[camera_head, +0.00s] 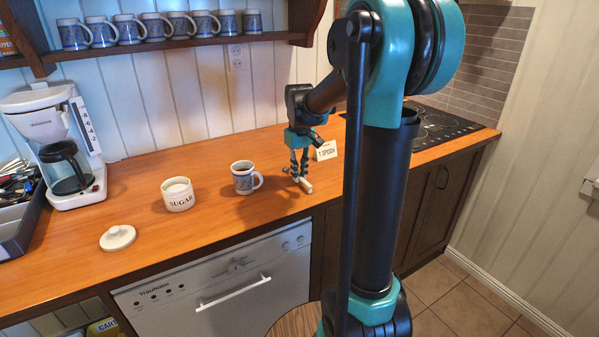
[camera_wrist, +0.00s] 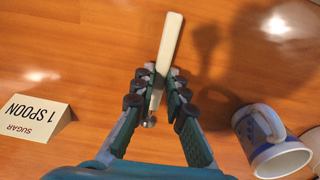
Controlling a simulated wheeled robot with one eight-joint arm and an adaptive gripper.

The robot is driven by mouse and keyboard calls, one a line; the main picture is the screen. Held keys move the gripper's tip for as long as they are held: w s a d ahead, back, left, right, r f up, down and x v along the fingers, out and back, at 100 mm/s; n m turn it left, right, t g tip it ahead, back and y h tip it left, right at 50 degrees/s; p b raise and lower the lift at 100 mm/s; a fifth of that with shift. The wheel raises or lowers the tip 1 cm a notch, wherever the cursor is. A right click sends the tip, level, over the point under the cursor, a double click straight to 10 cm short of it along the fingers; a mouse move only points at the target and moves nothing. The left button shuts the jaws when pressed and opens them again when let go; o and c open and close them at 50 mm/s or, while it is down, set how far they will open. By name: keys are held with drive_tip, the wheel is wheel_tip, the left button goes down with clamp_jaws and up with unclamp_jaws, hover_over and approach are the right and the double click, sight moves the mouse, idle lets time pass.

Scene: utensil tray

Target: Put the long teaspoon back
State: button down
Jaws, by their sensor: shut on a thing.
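My gripper (camera_head: 297,174) is low over the wooden counter, near its front edge and right of the patterned mug. In the wrist view my gripper (camera_wrist: 160,84) is shut on the teaspoon (camera_wrist: 168,45). Its pale ivory handle points away from me, up in the picture. A small metal part shows at the near side of the fingers; the rest of the spoon is hidden. In the head view the pale handle (camera_head: 306,186) shows just below the fingertips. The utensil tray (camera_head: 38,208) stands at the far left, cut by the picture edge, with utensils in it.
A patterned mug (camera_head: 245,179), an open sugar pot (camera_head: 178,194) and its lid (camera_head: 117,238) stand between my gripper and the tray. A coffee maker (camera_head: 52,140) stands behind the tray. A "1 spoon" card (camera_head: 325,151) is right of my gripper. A mug shelf (camera_head: 170,43) hangs above.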

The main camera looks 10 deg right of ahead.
drive_tip(key=c, duration=1.5)
unclamp_jaws()
drive_tip(key=shift+o, duration=0.2)
wheel_tip(320, 180, up, 12)
